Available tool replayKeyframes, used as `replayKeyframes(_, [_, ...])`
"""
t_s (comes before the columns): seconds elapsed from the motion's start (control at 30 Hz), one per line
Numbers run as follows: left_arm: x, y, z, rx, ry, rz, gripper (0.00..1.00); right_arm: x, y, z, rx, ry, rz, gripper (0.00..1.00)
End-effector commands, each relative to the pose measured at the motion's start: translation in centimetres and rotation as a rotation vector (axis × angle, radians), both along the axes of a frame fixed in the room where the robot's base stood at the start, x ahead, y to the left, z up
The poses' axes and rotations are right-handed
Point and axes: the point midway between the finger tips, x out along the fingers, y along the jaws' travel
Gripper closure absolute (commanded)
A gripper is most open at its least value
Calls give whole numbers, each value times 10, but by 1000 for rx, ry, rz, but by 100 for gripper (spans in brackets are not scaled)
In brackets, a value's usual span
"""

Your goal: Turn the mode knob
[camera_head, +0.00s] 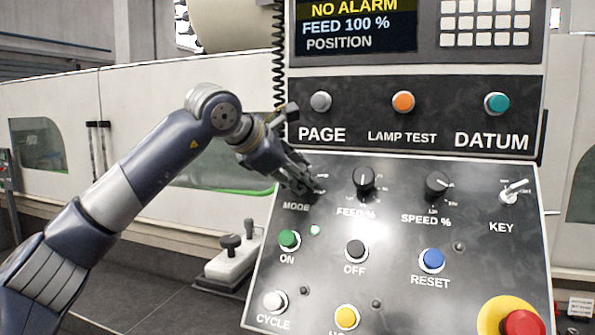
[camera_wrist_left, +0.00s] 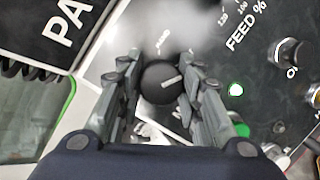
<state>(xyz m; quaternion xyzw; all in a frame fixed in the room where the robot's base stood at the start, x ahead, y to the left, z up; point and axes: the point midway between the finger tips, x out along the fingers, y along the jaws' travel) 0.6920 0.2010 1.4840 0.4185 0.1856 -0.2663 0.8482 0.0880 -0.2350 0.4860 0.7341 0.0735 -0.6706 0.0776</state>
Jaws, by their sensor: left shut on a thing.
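The mode knob (camera_wrist_left: 161,84) is a round black dial with a pale pointer line. It shows in the left wrist view between the two fingers of my left gripper (camera_wrist_left: 163,98), which is shut on it. In the head view my left gripper (camera_head: 298,180) reaches the upper left of the sloped panel, just above the MODE label, and hides the knob there. My right gripper is not in view.
The feed knob (camera_head: 363,180) and speed knob (camera_head: 437,186) stand to the right, then the key switch (camera_head: 512,192). Below are the green ON button (camera_head: 289,239), black OFF button (camera_head: 356,251) and blue RESET button (camera_head: 432,260). A red emergency button (camera_head: 522,323) is at lower right.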

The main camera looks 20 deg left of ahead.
Motion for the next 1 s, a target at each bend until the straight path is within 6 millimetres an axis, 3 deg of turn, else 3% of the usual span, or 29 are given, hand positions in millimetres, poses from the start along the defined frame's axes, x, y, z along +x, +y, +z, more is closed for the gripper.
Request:
replayKeyframes(0.27, [0,1,4,1,-9,0,91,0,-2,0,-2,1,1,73])
replayKeyframes(0.3, [0,0,4,1,-9,0,65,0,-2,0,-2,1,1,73])
replayKeyframes(0.4, [0,0,4,1,-9,0,46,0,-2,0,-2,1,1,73])
replayKeyframes(0.77, [-2,1,3,0,-4,0,46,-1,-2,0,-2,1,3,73])
replayKeyframes(1.0, [-29,12,23,-1,-8,1,46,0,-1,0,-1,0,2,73])
